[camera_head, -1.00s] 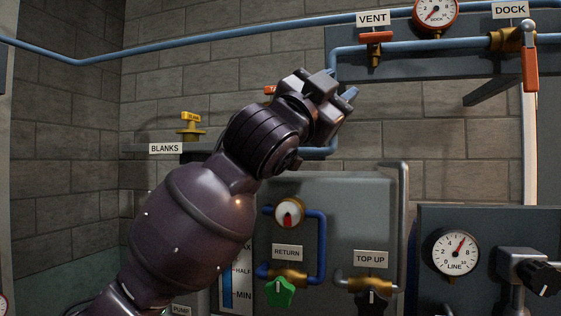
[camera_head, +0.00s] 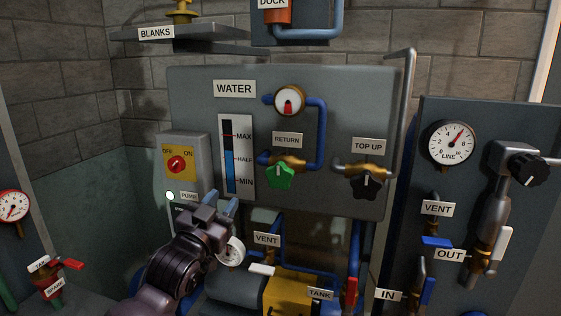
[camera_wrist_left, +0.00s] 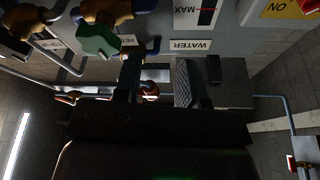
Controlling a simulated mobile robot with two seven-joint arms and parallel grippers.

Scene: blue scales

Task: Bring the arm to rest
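My left gripper (camera_head: 222,204) is in the lower left of the head view, below the pump switch box (camera_head: 182,172) and in front of the lower left part of the water panel (camera_head: 345,105). Its two fingers stand apart with nothing seen between them, so it is open and empty. In the left wrist view the fingers (camera_wrist_left: 158,84) also show apart, and the picture is upside down. The green return handle (camera_wrist_left: 97,40) shows beyond them there. My right gripper is in neither view.
A small white gauge (camera_head: 232,251) appears close beside the gripper. A yellow tank unit (camera_head: 292,291) and red lever (camera_head: 350,293) are to its right. A grey panel with the line gauge (camera_head: 452,143) stands at the right. A blanks shelf (camera_head: 180,38) is above.

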